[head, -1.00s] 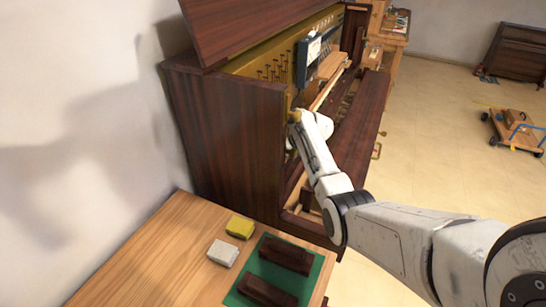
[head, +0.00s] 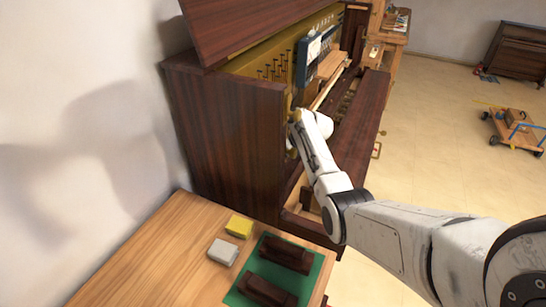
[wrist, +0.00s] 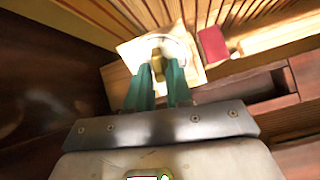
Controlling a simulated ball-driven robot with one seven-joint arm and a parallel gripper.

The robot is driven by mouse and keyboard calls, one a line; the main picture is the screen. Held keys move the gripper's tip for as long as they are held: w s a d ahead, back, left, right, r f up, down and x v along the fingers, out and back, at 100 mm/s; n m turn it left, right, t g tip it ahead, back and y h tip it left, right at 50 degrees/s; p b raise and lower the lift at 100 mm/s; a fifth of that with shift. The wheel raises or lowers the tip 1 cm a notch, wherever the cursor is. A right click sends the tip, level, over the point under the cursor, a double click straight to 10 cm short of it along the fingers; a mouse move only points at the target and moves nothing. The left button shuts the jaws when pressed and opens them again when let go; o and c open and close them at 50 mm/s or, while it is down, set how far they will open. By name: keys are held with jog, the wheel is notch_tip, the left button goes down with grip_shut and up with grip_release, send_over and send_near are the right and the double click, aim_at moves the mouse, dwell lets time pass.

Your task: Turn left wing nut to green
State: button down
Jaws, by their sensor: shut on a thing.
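In the wrist view, a brass wing nut (wrist: 157,58) stands in front of a pale round plate (wrist: 186,46) on a cream square backing. My gripper (wrist: 158,72) has green fingers, one on each side of the wing nut, and is shut on it. No green mark shows on the part of the plate in view; the fingers hide some of it. In the head view, my gripper reaches into the open front of the dark wooden piano (head: 225,135), near its left end; the wing nut is hard to make out there.
A red block (wrist: 212,45) lies right of the plate. The piano's dark side wall is close on the left in the wrist view. A wooden table (head: 150,260) with a yellow block (head: 239,226), a grey block (head: 222,252) and dark blocks on a green mat (head: 255,263) stands nearby.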

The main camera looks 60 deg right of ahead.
jog(key=shift+n, duration=0.5)
jog(key=shift+n, duration=0.4)
jog(key=c, duration=1)
grip_release()
jog(key=shift+o, duration=0.2)
jog(key=shift+r+p, duration=0.1)
jog(key=shift+p, duration=0.2)
